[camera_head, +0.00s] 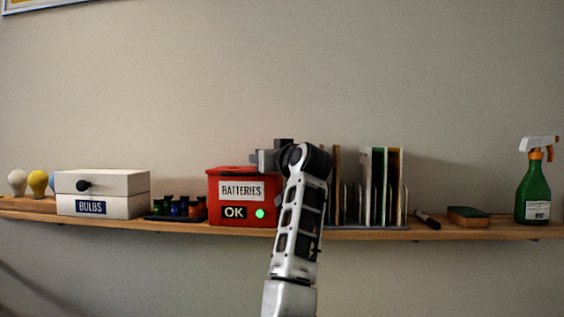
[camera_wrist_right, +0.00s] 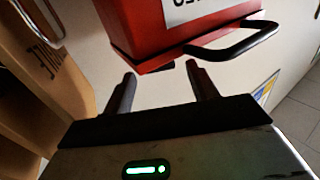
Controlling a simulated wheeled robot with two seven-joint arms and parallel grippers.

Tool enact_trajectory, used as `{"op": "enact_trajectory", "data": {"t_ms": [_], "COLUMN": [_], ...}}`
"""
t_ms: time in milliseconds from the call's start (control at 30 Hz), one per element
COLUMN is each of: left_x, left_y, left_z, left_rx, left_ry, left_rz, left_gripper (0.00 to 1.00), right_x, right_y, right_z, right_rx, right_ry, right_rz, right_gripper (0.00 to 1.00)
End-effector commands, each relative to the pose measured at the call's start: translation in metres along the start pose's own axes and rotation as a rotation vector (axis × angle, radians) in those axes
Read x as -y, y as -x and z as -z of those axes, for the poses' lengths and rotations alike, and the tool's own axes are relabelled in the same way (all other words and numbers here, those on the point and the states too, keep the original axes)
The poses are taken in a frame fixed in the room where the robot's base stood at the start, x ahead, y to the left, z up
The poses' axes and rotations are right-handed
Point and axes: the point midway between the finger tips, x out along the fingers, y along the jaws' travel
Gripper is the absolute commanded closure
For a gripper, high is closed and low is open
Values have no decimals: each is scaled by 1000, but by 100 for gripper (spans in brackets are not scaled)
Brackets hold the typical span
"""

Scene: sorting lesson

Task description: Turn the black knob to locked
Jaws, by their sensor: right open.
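A black knob (camera_head: 84,185) sits on the front of the upper part of the white box (camera_head: 125,184) labelled BULBS, at the left of the shelf. The knob is too small for me to read its setting, and no "locked" mark is legible. My right gripper (camera_wrist_right: 163,85) is open, with nothing between its fingers. In the head view its arm rises in front of the right side of the red box, well to the right of the knob; the fingers are hidden there. The knob does not show in the right wrist view. My left gripper is not in view.
The red box (camera_head: 214,191) labelled BATTERIES shows a green light beside OK; it also shows in the wrist view (camera_wrist_right: 150,35) with a black handle. Small bottles (camera_head: 180,207) stand between the boxes. Upright boards (camera_head: 378,185), a sponge (camera_head: 468,216) and a spray bottle (camera_head: 533,190) stand right.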

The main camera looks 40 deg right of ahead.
Motion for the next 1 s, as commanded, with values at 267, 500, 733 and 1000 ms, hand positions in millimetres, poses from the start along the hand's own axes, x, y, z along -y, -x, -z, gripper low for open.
{"op": "enact_trajectory", "data": {"t_ms": [267, 500, 733, 1000], "left_x": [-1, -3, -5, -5], "left_y": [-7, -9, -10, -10], "left_z": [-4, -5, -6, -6], "left_rx": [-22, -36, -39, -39], "left_ry": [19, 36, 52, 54], "left_rz": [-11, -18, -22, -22], "left_gripper": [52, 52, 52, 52], "right_x": [-1, -1, 0, 0], "right_y": [58, 114, 146, 152], "right_z": [-3, -1, 0, 0], "right_rx": [-6, -6, -3, -1], "right_ry": [2, 1, 0, 0], "right_rz": [-4, -3, -1, -1], "right_gripper": [42, 42, 42, 42]}}
